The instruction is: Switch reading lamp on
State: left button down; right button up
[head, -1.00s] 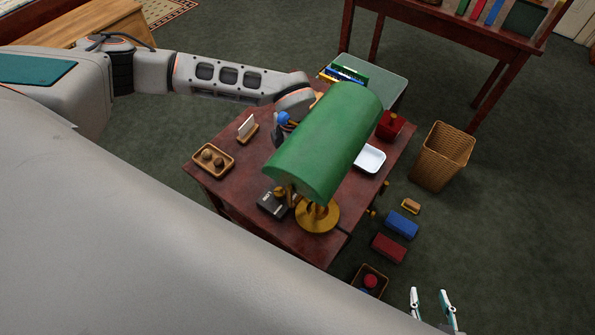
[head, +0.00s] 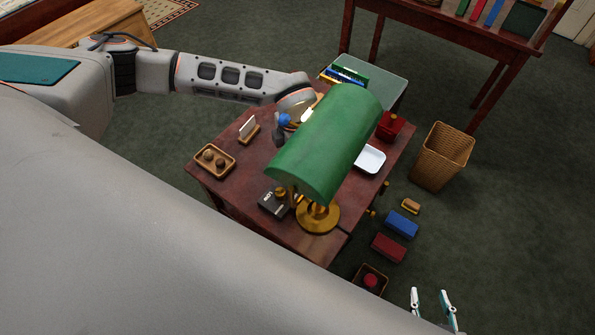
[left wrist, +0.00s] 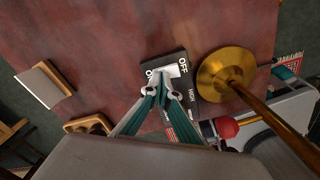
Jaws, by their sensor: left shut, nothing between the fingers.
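The reading lamp (head: 325,145) has a green shade and a round brass base (head: 318,216) on the desk. A small dark switch box (head: 272,204) sits beside the base. In the left wrist view this box (left wrist: 184,96) carries white lettering, including OFF and HIGH, and a pale lever (left wrist: 171,71). My left gripper (left wrist: 160,88) is shut and empty, its tips at the box close to the lever; I cannot tell whether they touch it. The shade hides it in the head view. My right gripper (head: 433,299) is open, at the bottom right, away from the desk.
The red-brown desk (head: 235,165) also holds a wooden tray (head: 214,160) with round items, a card holder (head: 249,131), a white dish (head: 370,159) and a red box (head: 390,126). A wicker basket (head: 442,155) and several blocks are on the floor to the right.

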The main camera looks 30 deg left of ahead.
pick_arm(q)
notch_tip(320, 180, up, 3)
jog(key=shift+p, duration=0.95)
jog(key=shift+r+p, duration=0.65)
jog(key=shift+r, duration=0.15)
jog(key=shift+r+p, duration=0.4)
jog(key=shift+r, duration=0.25)
pick_arm(e)
notch_tip(320, 180, up, 6)
jog(key=w, duration=0.1)
jog(key=shift+w+r+t, duration=0.2)
jog(key=shift+w+t, duration=0.2)
jog(key=shift+w+r, duration=0.1)
jog(key=shift+w, duration=0.05)
